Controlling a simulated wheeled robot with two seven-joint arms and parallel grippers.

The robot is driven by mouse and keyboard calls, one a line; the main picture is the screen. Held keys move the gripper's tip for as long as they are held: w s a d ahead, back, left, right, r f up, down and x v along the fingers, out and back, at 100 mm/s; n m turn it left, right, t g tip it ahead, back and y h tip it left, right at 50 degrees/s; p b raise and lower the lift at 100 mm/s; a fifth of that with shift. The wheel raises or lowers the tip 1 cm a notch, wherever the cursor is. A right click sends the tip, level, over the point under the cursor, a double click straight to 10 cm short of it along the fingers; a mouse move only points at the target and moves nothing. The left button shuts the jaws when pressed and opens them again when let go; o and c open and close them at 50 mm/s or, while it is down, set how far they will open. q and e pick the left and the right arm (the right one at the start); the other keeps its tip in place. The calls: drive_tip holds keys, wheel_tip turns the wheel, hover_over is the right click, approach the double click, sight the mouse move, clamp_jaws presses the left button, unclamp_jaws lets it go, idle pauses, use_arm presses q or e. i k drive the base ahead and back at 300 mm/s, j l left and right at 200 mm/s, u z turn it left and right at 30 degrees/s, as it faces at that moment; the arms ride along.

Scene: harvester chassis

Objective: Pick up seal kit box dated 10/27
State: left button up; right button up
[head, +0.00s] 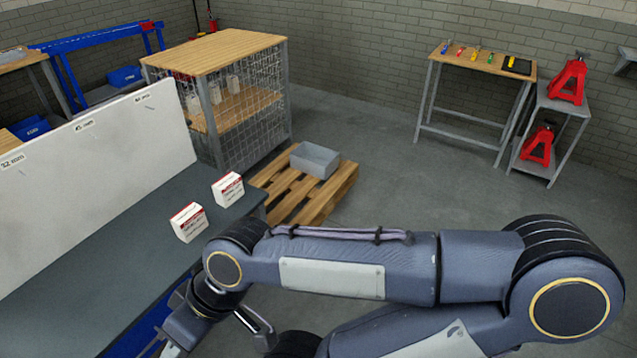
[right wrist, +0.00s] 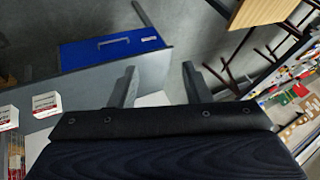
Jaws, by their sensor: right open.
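Two white seal kit boxes with red tops stand on the dark grey bench top (head: 110,255). The nearer box (head: 188,222) is left of and in front of the farther box (head: 228,189), with a gap between them. Their print is too small to read a date. Both also show at the left of the right wrist view, one box (right wrist: 46,104) whole and the other box (right wrist: 8,117) cut by the edge. My right gripper (right wrist: 158,84) is open with nothing between its fingers, apart from both boxes. In the head view my right arm partly hides it. My left gripper is out of view.
A white upright panel (head: 100,165) with size labels stands along the bench. Beyond are a wire-mesh cabinet (head: 245,110) and a pallet (head: 330,195) bearing a grey bin (head: 314,160). A blue drawer (right wrist: 110,48) sits under the bench. Floor to the right is open.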

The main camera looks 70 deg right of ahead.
sight(227, 190)
drive_tip(key=z, duration=1.85)
drive_tip(key=i+j+u, duration=0.2)
drive_tip(key=i+u, duration=0.2)
drive_tip(key=i, duration=0.5)
drive_tip(key=i+l+u, duration=0.1)
drive_tip(key=i+u, duration=0.3)
drive_tip(key=i, duration=0.45)
